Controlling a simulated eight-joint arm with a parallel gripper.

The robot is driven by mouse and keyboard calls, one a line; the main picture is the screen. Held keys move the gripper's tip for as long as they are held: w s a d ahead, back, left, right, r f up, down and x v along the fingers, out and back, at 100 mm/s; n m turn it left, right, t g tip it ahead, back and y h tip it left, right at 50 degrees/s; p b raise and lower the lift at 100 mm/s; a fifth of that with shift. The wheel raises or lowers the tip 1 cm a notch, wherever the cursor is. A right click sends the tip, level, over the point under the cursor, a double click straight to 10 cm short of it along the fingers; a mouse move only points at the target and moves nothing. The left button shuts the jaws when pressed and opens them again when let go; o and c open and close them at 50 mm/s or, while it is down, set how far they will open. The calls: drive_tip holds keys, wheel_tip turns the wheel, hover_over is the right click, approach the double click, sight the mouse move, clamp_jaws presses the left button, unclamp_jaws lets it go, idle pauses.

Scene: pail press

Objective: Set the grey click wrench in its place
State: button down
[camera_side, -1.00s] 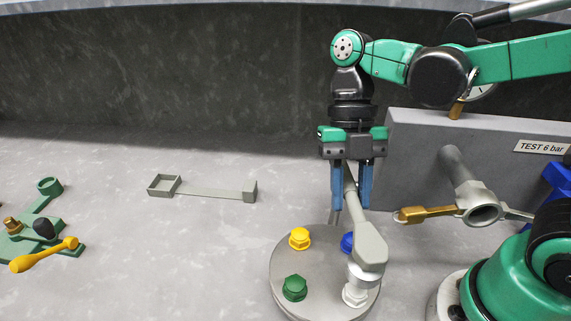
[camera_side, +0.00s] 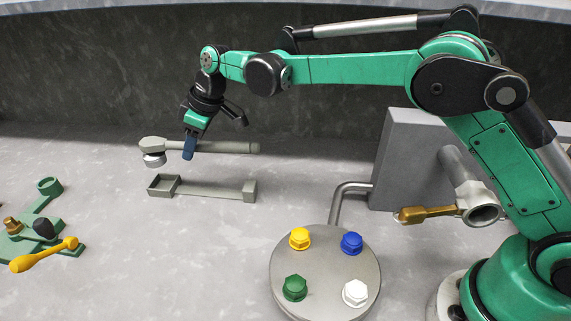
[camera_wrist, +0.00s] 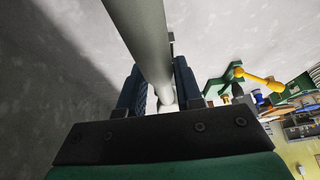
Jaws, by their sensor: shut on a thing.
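My gripper (camera_side: 189,147) is shut on the grey click wrench (camera_side: 228,147) and holds it level in the air. The wrench's head, with a pale socket under it, points left in the side view; its handle end points right. The wrench's place, a grey holder (camera_side: 210,190) with a square open box at the left and a block at the right, stands empty on the bench. In the side view the wrench appears just above and behind this holder, roughly parallel to it. In the wrist view the wrench's grey shaft (camera_wrist: 148,45) runs between the blue fingers.
A round lid (camera_side: 322,270) carries yellow, blue, green and white bolts. A grey block (camera_side: 400,160) with a pipe and a brass lever (camera_side: 425,214) stands at the right. A green fixture with a yellow handle (camera_side: 45,255) lies at the left.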

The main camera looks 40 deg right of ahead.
drive_tip(key=shift+w+a+f+m, duration=0.15)
drive_tip(key=shift+w+m, duration=0.15)
drive_tip(key=shift+f, duration=2.25)
drive_tip(key=shift+f, duration=0.15)
drive_tip(key=shift+f, duration=1.1)
drive_tip(key=shift+f, duration=0.15)
drive_tip(key=c, duration=0.5)
unclamp_jaws()
